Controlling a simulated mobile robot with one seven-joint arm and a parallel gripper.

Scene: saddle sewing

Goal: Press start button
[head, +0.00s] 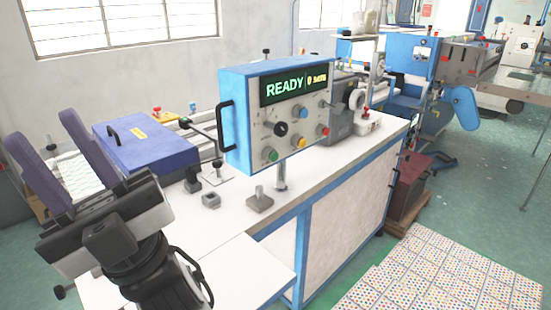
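The blue control box (235,75) stands on a post above the white machine table, its grey panel facing right and toward me. A black knob (280,128), a blue button (302,113) and a red button (323,131) are also on the panel. My gripper (45,130) is at the far left, its two purple fingers wide apart, well left of the panel and touching no button.
The white tabletop (225,222) holds small metal fittings, including a square block (260,201). A purple-blue case (145,147) with a black handle lies behind my gripper. Patterned sheets (440,275) lie on the floor at right. A pale patterned surface shows between my fingers.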

